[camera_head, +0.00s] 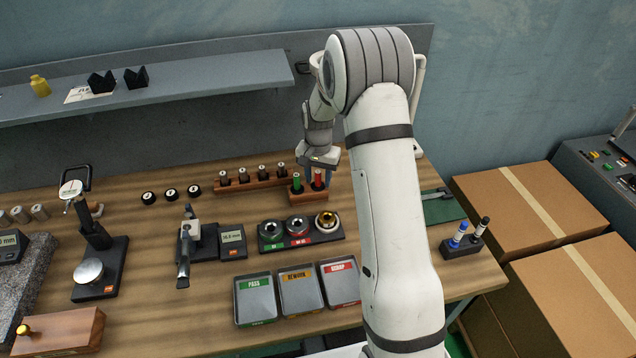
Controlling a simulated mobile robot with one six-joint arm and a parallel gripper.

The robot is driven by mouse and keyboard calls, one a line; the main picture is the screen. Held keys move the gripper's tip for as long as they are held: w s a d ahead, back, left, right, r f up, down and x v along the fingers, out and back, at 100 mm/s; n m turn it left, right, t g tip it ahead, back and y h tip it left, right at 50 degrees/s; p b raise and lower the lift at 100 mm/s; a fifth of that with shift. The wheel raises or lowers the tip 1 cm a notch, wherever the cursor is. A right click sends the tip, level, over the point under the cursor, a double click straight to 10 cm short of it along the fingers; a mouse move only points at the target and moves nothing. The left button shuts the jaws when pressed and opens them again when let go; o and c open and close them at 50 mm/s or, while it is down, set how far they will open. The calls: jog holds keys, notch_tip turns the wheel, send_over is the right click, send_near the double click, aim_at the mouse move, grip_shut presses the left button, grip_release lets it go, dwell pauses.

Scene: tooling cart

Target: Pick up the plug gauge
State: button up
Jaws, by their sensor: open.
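A small wooden block (308,196) stands at the back middle of the bench and holds two upright pieces. One is a green-sided piece (296,181) on the left, the other a red piece (318,179) on the right. They look like plug gauges, but I cannot tell which one is meant. My gripper (320,163) points down just above and behind this block, close to the red piece. It is open, and its fingers are partly hidden, so I cannot tell whether they touch or surround a piece.
A wooden rack (240,185) with several black pegs stands left of the block. In front are a black tray of rings (300,240) and the pass (256,300), rework (300,292) and scrap (340,282) bins. A marker holder (462,246) is at right. A shelf (200,90) overhangs the back.

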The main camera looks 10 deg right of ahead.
jog(key=shift+c, duration=0.2)
grip_shut()
dwell(0.3)
notch_tip(320, 180, up, 10)
jog(key=shift+r+b, duration=0.1)
jog(key=shift+b, duration=0.9)
notch_tip(320, 180, up, 4)
jog(key=p, duration=0.2)
jog(key=shift+r+p, duration=0.2)
jog(key=shift+p, duration=0.2)
